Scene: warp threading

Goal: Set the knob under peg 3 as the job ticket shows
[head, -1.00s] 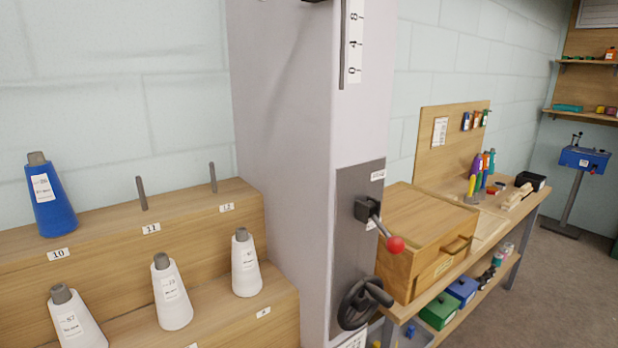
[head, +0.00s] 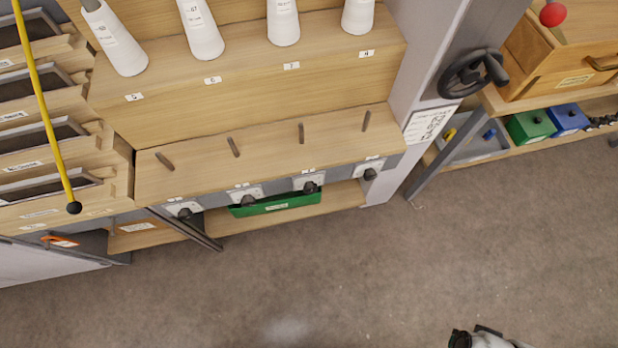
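Four short pegs stand in the lowest wooden step, with a dark knob on a white plate below each. Counting from the left, the third peg (head: 301,133) has its knob (head: 310,187) below it; the small labels are too blurred to read, and so is the knob's setting. The other knobs are at the left (head: 184,213), second (head: 248,200) and right (head: 370,174). I cannot identify the job ticket. A white and black part of my arm, perhaps my gripper (head: 475,338), shows at the bottom edge, well away from the knobs; its fingers cannot be made out.
A printed sheet (head: 430,122), unreadable, is on the grey column beside a black handwheel (head: 472,72). White cones stand on the step above. A green box (head: 275,205) lies under the knobs. A dark bar (head: 190,230) juts out at the left. The floor in front is clear.

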